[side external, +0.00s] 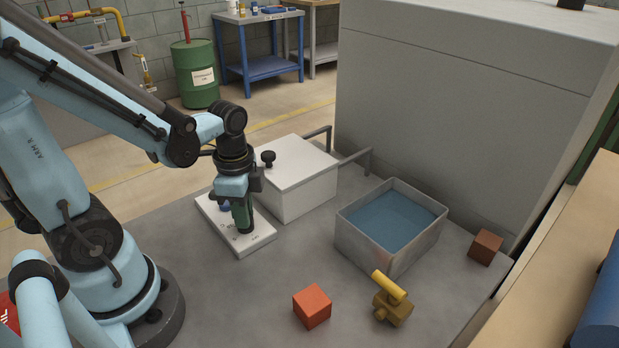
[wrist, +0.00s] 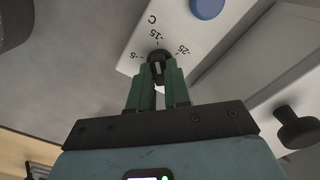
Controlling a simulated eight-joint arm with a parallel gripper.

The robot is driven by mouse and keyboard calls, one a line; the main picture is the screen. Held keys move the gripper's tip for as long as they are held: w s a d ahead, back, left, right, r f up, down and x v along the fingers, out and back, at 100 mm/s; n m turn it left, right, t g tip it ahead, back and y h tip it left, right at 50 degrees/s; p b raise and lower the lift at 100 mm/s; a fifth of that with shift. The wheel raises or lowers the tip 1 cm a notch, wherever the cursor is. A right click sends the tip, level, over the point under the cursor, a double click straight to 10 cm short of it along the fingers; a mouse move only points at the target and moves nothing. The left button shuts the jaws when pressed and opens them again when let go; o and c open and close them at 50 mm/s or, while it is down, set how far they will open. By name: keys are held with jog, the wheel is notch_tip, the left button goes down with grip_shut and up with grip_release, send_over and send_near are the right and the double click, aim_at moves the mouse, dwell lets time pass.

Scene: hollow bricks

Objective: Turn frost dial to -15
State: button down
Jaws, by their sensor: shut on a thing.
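The frost dial (wrist: 157,54) is a small black knob on a white panel (wrist: 190,47); the panel also lies on the table in the side view (side external: 262,246). My gripper (wrist: 160,72) points down with its green fingers shut on the dial, one on each side. It also shows in the side view (side external: 242,220), where it hides the dial. Marks -5, -15 and -25 and a letter C are printed around the dial. The -15 mark (wrist: 162,38) is straight above the dial in the wrist view. The fingers partly cover the dial, and I cannot tell which mark it points to.
A blue button (wrist: 207,8) sits on the same panel. A white box (side external: 305,180) with a black lid knob (side external: 268,158) stands close behind. A metal tub (side external: 380,255) of blue liquid, an orange cube (side external: 312,306), a yellow tap (side external: 391,300) and a brown brick (side external: 485,247) are right.

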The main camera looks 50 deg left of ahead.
jog(key=shift+m, duration=0.4)
jog(key=c, duration=1.1)
grip_release()
jog(key=shift+r, duration=0.1)
jog(key=shift+r, duration=5.95)
jog(key=w+d+n+t, duration=0.1)
jog(key=n+t, duration=0.1)
jog(key=n, duration=0.1)
jog(key=w+d+f+n+t, duration=0.1)
jog(key=w+d+n+t, duration=0.1)
jog(key=n, duration=0.1)
jog(key=w+d+f+n+t, duration=0.1)
jog(key=w+n+t, duration=0.1)
jog(key=n+t, duration=0.1)
jog(key=shift+d+n, duration=0.25)
jog(key=shift+n, duration=0.25)
